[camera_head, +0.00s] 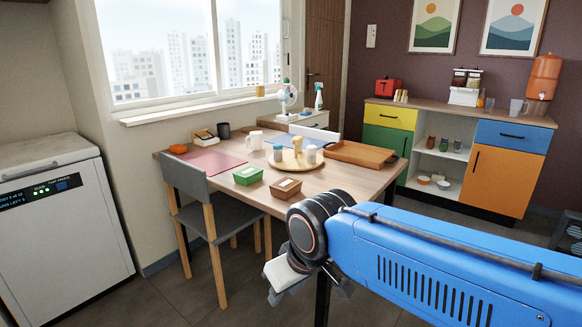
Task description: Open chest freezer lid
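The white chest freezer (65,240) stands at the left edge of the view, partly cut off by the frame. Its lid (45,165) is grey-white and lies shut on top. A dark display panel (40,191) with green lights runs along the upper front. My gripper (284,284) hangs at the end of my blue arm, in front of the dining table and well to the right of the freezer. It touches nothing that I can see. Its fingers are small and turned partly away, so their opening is unclear.
A wooden dining table (345,183) with dishes and small boxes stands in the middle. A grey chair (208,215) stands between the freezer and my gripper. A colourful sideboard (505,180) is at the back right. Bare floor (180,300) shows in front of the freezer and chair.

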